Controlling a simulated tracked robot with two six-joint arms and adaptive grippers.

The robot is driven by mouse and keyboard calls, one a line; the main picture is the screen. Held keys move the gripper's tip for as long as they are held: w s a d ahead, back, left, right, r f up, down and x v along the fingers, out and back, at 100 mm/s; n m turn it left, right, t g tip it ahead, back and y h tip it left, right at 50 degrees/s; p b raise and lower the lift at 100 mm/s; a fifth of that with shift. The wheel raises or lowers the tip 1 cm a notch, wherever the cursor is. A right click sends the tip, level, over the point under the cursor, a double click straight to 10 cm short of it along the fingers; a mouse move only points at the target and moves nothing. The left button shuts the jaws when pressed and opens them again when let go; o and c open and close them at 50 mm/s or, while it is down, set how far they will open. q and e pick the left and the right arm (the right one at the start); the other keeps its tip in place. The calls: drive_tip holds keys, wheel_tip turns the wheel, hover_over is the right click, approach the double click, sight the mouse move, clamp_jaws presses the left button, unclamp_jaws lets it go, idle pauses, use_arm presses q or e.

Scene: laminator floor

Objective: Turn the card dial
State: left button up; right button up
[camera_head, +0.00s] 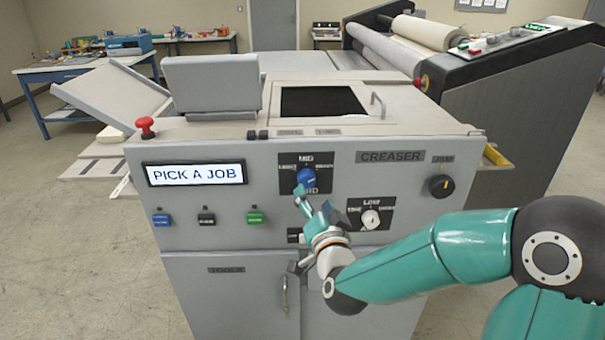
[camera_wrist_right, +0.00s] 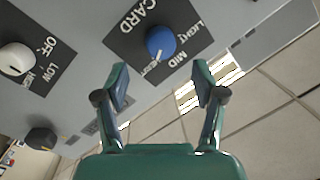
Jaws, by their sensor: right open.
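The card dial is a blue round knob (camera_head: 306,176) on a black plate marked MID at the top and CARD below, on the grey machine's front. In the right wrist view the blue dial (camera_wrist_right: 161,40) lies ahead of and between the fingertips, with its white mark pointing to the side label next to MID. My right gripper (camera_head: 315,208) is just below the dial in the head view. Its two fingers (camera_wrist_right: 161,86) are spread apart with nothing between them, and they look clear of the dial. My left gripper is not in view.
A white knob (camera_head: 370,219) marked LOW sits close to the right of my gripper. A black dial (camera_head: 440,186) is farther right. The screen (camera_head: 195,173) reads PICK A JOB, above blue, black and green buttons. A red stop button (camera_head: 146,126) stands on the top left edge.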

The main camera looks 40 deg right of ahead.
sight(308, 183)
drive_tip(key=p+x, duration=0.1)
drive_tip(key=x, duration=0.6)
